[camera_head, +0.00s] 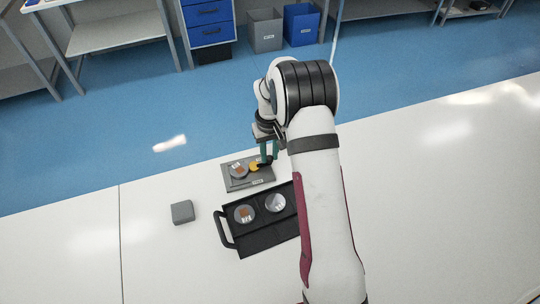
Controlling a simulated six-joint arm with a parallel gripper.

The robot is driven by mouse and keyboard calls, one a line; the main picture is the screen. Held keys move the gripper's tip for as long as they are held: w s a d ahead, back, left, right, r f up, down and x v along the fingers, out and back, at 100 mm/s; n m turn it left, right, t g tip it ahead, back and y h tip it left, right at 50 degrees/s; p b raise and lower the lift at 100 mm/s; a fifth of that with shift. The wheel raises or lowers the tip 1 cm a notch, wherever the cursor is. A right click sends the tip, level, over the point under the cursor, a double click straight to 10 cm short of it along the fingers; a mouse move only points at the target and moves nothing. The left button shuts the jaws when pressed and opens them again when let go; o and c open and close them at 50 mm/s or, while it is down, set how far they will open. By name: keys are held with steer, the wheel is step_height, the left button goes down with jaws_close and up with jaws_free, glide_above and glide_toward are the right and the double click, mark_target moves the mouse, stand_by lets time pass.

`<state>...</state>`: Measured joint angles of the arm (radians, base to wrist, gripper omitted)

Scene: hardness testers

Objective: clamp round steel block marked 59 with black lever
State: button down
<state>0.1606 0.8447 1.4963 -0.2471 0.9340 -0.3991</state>
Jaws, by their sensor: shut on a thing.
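My gripper (268,153) reaches down over the far side of the grey base plate (262,180). Its green fingers are shut on the black lever (265,162), beside a small yellow part (254,167). A round steel block (238,170) with an orange-brown label lies on the left part of the base plate, left of the yellow part. Its number is too small to read. I cannot tell whether the yellow part presses on the block. My arm hides the area to the right of the gripper.
A black tray (232,221) with a handle at its left stands in front of the base plate. A grey cube (182,212) sits to the left. The white table is otherwise clear at left.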

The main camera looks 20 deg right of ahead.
steer(key=shift+w+n, duration=0.45)
steer(key=shift+n, duration=0.55)
steer(key=c, duration=0.7)
jaws_free()
step_height(320, 180, up, 16)
steer(key=shift+a+f, duration=0.1)
